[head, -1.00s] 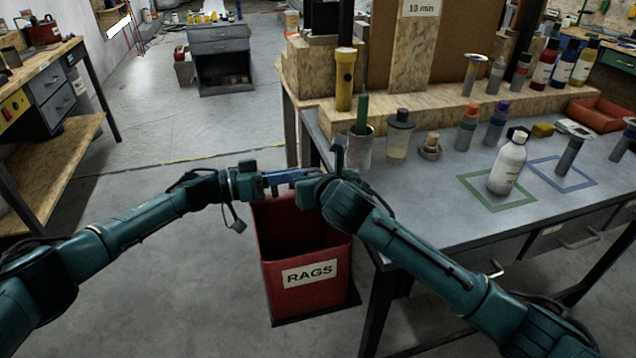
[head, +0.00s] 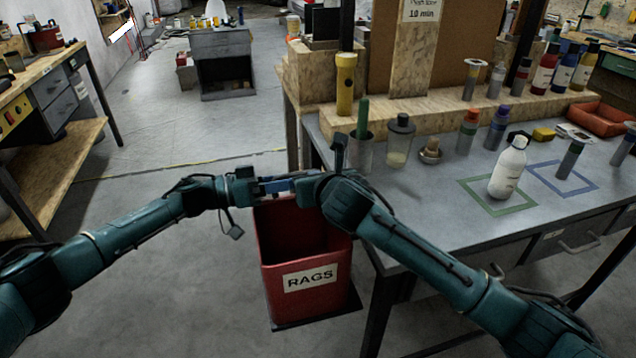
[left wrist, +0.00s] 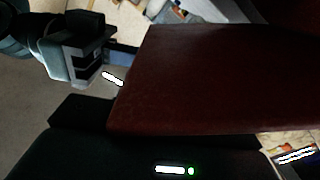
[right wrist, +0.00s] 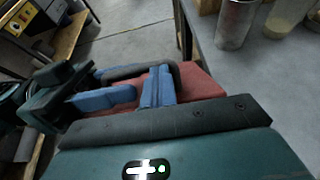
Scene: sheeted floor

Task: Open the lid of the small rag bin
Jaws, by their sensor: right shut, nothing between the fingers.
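The red rag bin (head: 306,300) labelled "RAGS" stands on the floor left of the bench, its dark inside visible from above. My left gripper (head: 270,187) and right gripper (head: 306,182) face each other closely over its far rim. A dark red panel (left wrist: 220,80) fills much of the left wrist view; I cannot tell whether it is the lid or a wall. In the right wrist view a red surface (right wrist: 200,82) lies behind the blue fingers of my right gripper (right wrist: 155,88), which is shut and empty. My left fingertips are not clear.
A wooden-shelved bench (head: 50,180) is at the left.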

